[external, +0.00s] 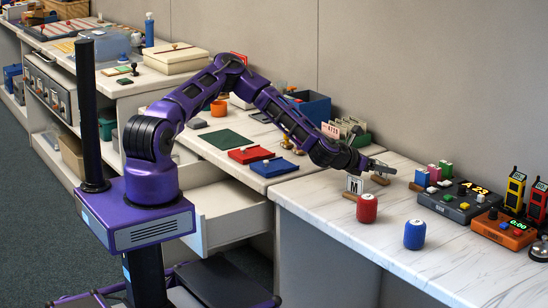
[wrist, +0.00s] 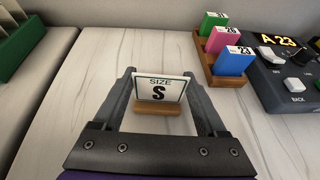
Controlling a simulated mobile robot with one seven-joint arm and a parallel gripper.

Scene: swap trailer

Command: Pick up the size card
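A white size card marked "SIZE S" (wrist: 160,88) stands upright in a small wooden base (wrist: 158,109) in the wrist view. My gripper (wrist: 160,76) is open, with one finger at each side edge of the card. I cannot tell whether either finger touches it.
A red canister (external: 367,209) and a blue canister (external: 414,235) stand in front. A wooden rack of coloured cards (wrist: 207,68) and a dark console (wrist: 285,75) stand to the right. A green card holder (wrist: 20,45) is at the left. Counter between them is clear.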

